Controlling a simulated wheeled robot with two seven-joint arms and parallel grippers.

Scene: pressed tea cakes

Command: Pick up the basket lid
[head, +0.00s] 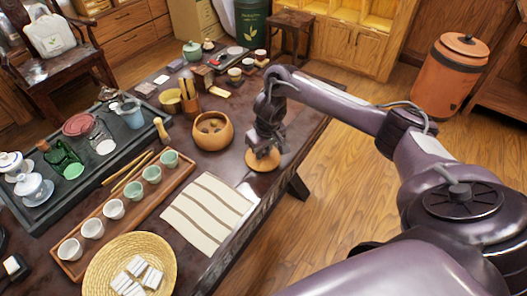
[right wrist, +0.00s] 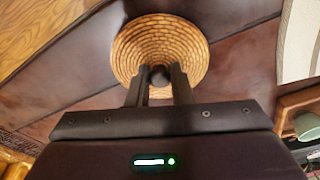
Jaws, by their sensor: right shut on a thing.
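The basket lid (head: 262,163) is a round tan woven disc by the right edge of the dark table, beside a round open basket (head: 213,143). In the right wrist view the lid (right wrist: 135,45) fills the space beyond my fingers, with a dark knob at its middle. My right gripper (head: 264,148) points down over the lid. In the right wrist view its two fingers (right wrist: 158,78) are shut on the knob. I cannot tell whether the lid touches the table. My left gripper is out of view.
A striped cloth (head: 207,212) lies in front of the lid. A wooden tray of several cups (head: 113,209) and a woven tray with white packets (head: 98,272) are to the left. Wooden holders (head: 189,103) stand behind the basket. Floor is open right of the table.

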